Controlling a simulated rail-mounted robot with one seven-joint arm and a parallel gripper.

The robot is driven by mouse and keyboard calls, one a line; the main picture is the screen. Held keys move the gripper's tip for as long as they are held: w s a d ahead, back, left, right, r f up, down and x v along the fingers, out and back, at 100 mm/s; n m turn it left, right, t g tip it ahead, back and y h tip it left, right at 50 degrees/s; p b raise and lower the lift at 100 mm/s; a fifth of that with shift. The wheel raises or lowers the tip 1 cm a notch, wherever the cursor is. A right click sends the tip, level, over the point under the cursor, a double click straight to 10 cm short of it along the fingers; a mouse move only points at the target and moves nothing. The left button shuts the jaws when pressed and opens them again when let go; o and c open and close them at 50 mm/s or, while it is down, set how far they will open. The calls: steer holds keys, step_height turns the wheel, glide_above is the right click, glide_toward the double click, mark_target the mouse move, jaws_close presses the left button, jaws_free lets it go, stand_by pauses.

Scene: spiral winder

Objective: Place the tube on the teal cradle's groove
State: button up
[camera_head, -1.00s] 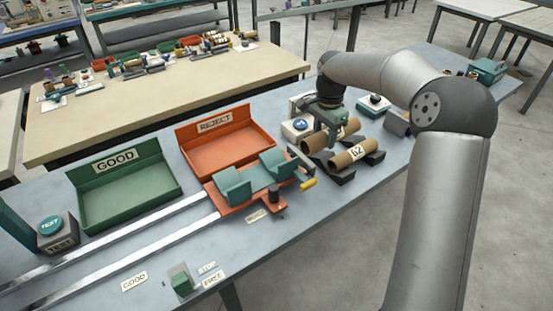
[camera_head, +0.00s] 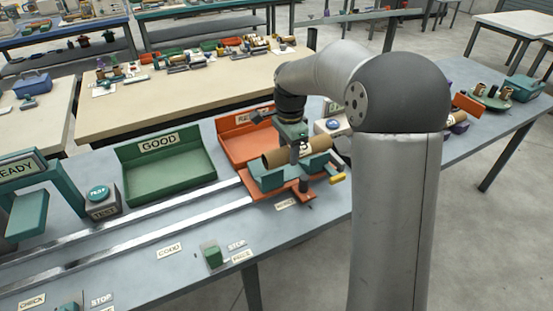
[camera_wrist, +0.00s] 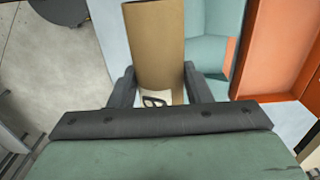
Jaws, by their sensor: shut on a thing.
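The brown cardboard tube (camera_head: 280,158) lies level over the teal cradle (camera_head: 268,181) in the head view. My gripper (camera_head: 298,152) is shut around the tube near its middle. In the wrist view the tube (camera_wrist: 155,45) runs up between my two fingers, with a dark mark on a pale label partly hidden. The teal cradle (camera_wrist: 214,52) shows beside and below it there. I cannot tell whether the tube touches the groove, which is hidden beneath it.
The cradle sits on an orange carriage (camera_head: 304,193) by the rails (camera_head: 150,222). The orange reject tray (camera_head: 236,143) stands close behind, the green good tray (camera_head: 170,178) to the left. A yellow-tipped handle (camera_head: 337,178) sticks out at right.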

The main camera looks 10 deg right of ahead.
steer(key=w+f, duration=0.2)
steer(key=w+f+p, duration=0.1)
steer(key=w+f, duration=0.1)
steer(key=w, duration=0.1)
steer(key=w+a+f+p, duration=0.1)
steer(key=w+f, duration=0.2)
steer(key=shift+w+f, duration=0.1)
steer(key=shift+f, duration=1.6)
steer(key=shift+f, duration=0.15)
steer(key=o, duration=1)
